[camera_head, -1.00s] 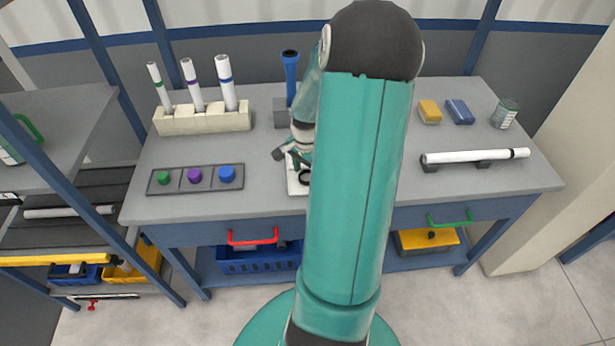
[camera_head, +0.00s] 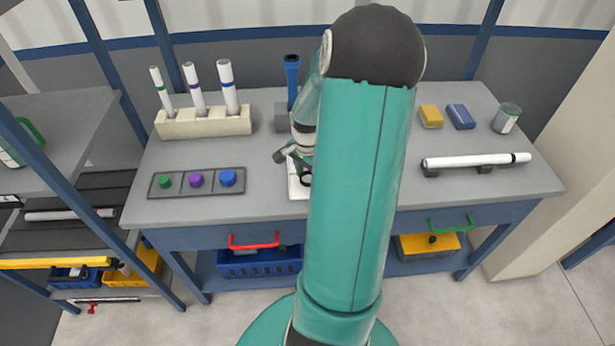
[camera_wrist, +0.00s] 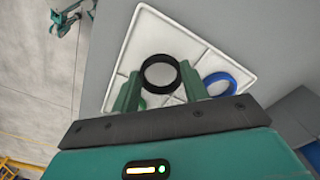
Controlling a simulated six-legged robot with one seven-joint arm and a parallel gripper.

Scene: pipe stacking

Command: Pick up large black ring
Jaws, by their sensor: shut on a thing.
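The large black ring (camera_wrist: 160,90) is between the two fingertips of my gripper (camera_wrist: 159,76) in the wrist view, and the fingers are shut on it. It is over a white divided tray (camera_wrist: 150,35). A blue ring (camera_wrist: 234,78) lies in the tray to the right, and a green ring (camera_wrist: 142,104) is partly hidden behind the left finger. In the head view my gripper (camera_head: 292,157) is above the tray (camera_head: 297,192), most of which my arm hides. A small dark part of the black ring (camera_head: 305,178) shows there.
A rack (camera_head: 205,122) with three white pipes stands at the back left. A tray of coloured pegs (camera_head: 197,181) lies in front of it. A white pipe (camera_head: 475,161) rests on supports at the right. Yellow (camera_head: 431,117) and blue blocks (camera_head: 461,117) and a can (camera_head: 506,118) are behind it.

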